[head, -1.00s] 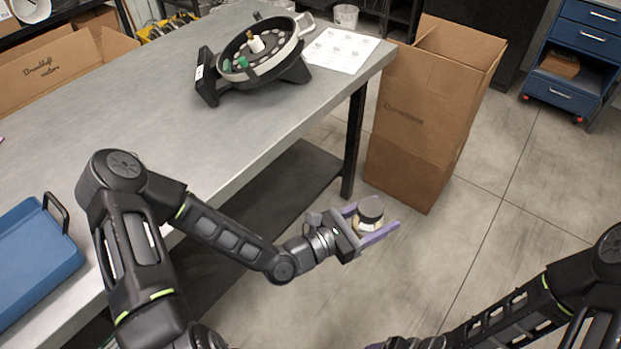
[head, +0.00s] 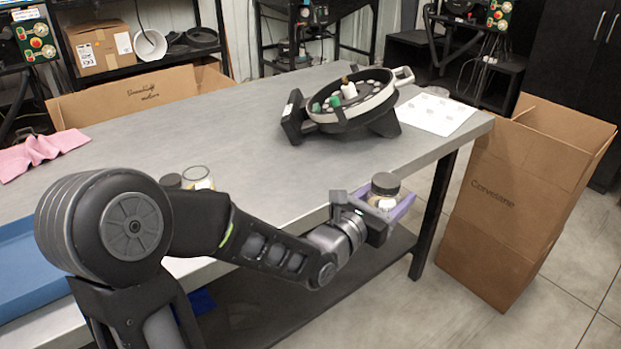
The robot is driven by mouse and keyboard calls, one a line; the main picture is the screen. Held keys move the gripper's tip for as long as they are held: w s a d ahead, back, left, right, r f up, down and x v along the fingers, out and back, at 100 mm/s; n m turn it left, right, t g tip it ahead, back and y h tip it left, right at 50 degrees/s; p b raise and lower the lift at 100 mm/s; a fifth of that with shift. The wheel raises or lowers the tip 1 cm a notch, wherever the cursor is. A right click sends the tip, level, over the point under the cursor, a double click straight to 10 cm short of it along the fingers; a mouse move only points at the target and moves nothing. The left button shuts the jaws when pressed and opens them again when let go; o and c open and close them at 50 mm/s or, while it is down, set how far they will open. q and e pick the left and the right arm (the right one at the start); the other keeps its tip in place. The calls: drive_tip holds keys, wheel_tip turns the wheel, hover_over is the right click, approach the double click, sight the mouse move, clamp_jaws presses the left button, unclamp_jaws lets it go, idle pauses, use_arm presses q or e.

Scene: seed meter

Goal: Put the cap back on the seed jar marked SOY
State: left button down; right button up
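My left gripper (head: 394,208) has its purple fingers closed around a small jar (head: 381,201) with a dark cap (head: 385,184) on top. It holds this jar roughly upright near the table's front edge. A clear jar (head: 198,177), seemingly without a cap, stands on the table behind my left arm, which hides its lower part. A dark round thing (head: 170,181) shows beside it; I cannot tell whether it is a loose cap or a capped jar. No SOY marking is readable on either jar. My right gripper is out of view.
A black seed meter (head: 345,108) stands at the table's far right, with paper sheets (head: 436,114) beside it. A blue tray (head: 30,285) is at left and a pink cloth (head: 40,152) behind it. A tall cardboard box (head: 510,205) stands right of the table. The table's middle is clear.

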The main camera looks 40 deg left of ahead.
use_arm(q)
drive_tip(key=s+a+r+n+y, duration=0.1)
drive_tip(key=s+a+n+y, duration=0.1)
drive_tip(key=a, duration=0.3)
drive_tip(key=s+a+r+n+g+y+b, duration=0.1)
drive_tip(key=s+a+r+n+y, duration=0.1)
drive_tip(key=a, duration=0.4)
drive_tip(key=s+a+r+n+g+y+b, duration=0.1)
drive_tip(key=s+a+n+y, duration=0.1)
drive_tip(key=a+y, duration=0.4)
drive_tip(key=shift+s+a+r+n, duration=0.2)
drive_tip(key=shift+s+n, duration=0.2)
drive_tip(key=shift+s, duration=0.25)
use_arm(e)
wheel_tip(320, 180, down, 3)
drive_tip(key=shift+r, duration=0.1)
use_arm(q)
drive_tip(key=p+x, duration=0.3)
drive_tip(key=x, duration=1.4)
drive_tip(key=shift+a, duration=0.15)
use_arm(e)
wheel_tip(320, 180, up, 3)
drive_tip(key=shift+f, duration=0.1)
